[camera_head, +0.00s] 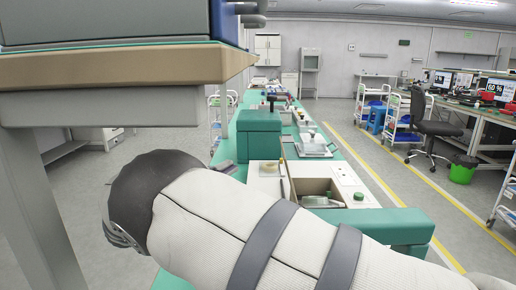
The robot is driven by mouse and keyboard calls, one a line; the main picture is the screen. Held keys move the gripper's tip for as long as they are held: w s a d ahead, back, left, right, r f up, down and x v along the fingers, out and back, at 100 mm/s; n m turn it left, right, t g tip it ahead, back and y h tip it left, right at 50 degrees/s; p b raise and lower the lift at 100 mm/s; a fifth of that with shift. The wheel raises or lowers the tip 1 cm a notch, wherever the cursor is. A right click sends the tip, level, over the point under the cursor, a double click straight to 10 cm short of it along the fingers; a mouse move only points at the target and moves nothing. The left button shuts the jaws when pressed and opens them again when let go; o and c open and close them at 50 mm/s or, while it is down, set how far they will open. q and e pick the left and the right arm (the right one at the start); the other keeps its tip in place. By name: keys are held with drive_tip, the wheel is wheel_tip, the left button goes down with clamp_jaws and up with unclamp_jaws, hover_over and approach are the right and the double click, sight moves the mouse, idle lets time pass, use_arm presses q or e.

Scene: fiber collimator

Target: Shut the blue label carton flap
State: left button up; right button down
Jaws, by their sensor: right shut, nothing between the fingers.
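I cannot make out a carton with a blue label or its flap for certain. A blue item (226,22) and a grey box (105,20) stand on the raised shelf at the upper left, cut by the top edge. My right arm fills the lower middle. Only a small metal part of my right gripper (118,238) shows past the dark wrist at the lower left. It is shut and empty, below the shelf and apart from the things on it; its fingertips are mostly hidden. My left gripper is out of view.
The wooden shelf edge (120,68) juts out above my right wrist. Behind my arm runs a long green bench with a green machine (259,134) and a tray recess (318,188).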

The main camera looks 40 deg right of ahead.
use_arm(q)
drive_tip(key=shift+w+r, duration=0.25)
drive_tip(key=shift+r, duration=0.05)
use_arm(e)
drive_tip(key=s+d+r, duration=0.1)
drive_tip(key=d+r, duration=0.1)
drive_tip(key=d, duration=0.8)
drive_tip(key=shift+s+d+r, duration=0.2)
drive_tip(key=shift+s+d, duration=0.1)
drive_tip(key=shift+s, duration=0.1)
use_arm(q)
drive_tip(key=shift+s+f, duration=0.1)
